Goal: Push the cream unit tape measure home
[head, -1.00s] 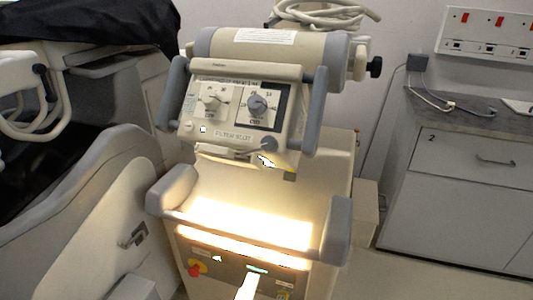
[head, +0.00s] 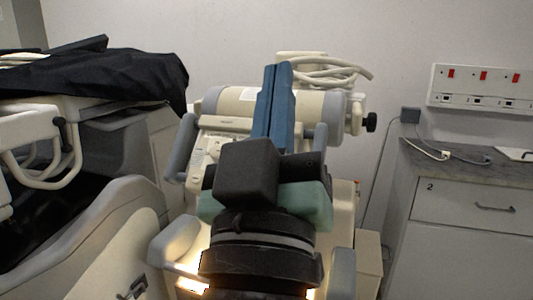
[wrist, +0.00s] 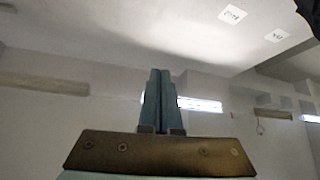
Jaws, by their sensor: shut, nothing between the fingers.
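The cream unit (head: 222,103) stands ahead of me in the head view, with a cream cylinder on top and grey handles at its sides. My gripper (head: 279,68) is raised in front of it, with its blue fingers together, empty and pointing up. In the wrist view the two fingertips (wrist: 160,72) are side by side with no gap holding anything. My arm and gripper hide most of the unit's front and control panel. I cannot make out the tape measure in either view now.
A machine under a black cover (head: 110,78) stands at the left. A drawer cabinet (head: 455,195) and a wall panel with red switches (head: 485,88) are at the right. A coiled pale cable (head: 335,72) lies on top of the cream unit.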

